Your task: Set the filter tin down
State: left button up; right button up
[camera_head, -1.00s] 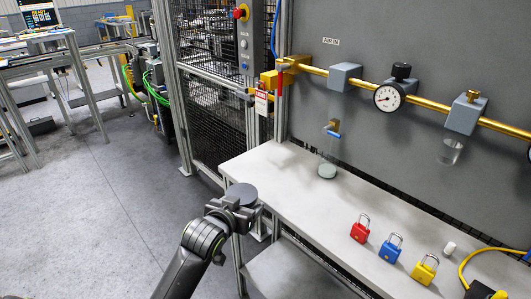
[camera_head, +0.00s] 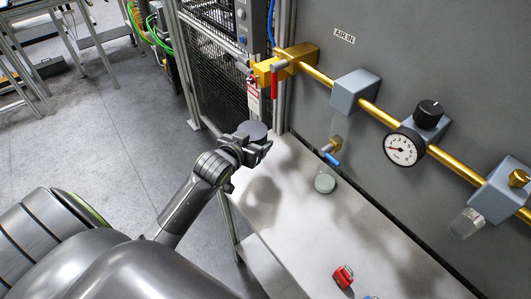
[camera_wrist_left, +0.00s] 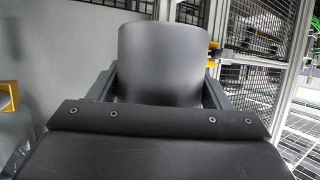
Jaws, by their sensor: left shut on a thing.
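The filter tin (camera_head: 253,130) is a dark grey round can. My left gripper (camera_head: 256,149) is shut on it in the head view, with the tin upright at the table's left end. Whether the tin is touching the table (camera_head: 285,215) cannot be told, but it looks raised above it. In the left wrist view, the tin (camera_wrist_left: 162,58) stands between the two fingers of the left gripper (camera_wrist_left: 160,92), its lower part hidden by the gripper body. My right gripper is not in view.
A small clear bowl (camera_head: 325,183) sits on the table below a blue-handled drain valve (camera_head: 331,157). A red padlock (camera_head: 343,275) lies near the front. A brass pipe with a gauge (camera_head: 404,147) runs along the grey panel. The table's left middle is clear.

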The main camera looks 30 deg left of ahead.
pick_arm(q)
jog(key=shift+w, duration=0.15)
jog(key=f, duration=0.4)
jog(key=shift+s+f+p, duration=0.25)
jog(key=shift+f+p, duration=0.1)
jog(key=shift+f, duration=0.05)
notch_tip(320, 180, down, 4)
jog(key=shift+w+f+p, duration=0.15)
jog(key=shift+f+p, duration=0.1)
jog(key=shift+p, duration=0.05)
jog(key=shift+f, duration=0.1)
jog(key=shift+f, duration=0.2)
jog(key=o, duration=1.1)
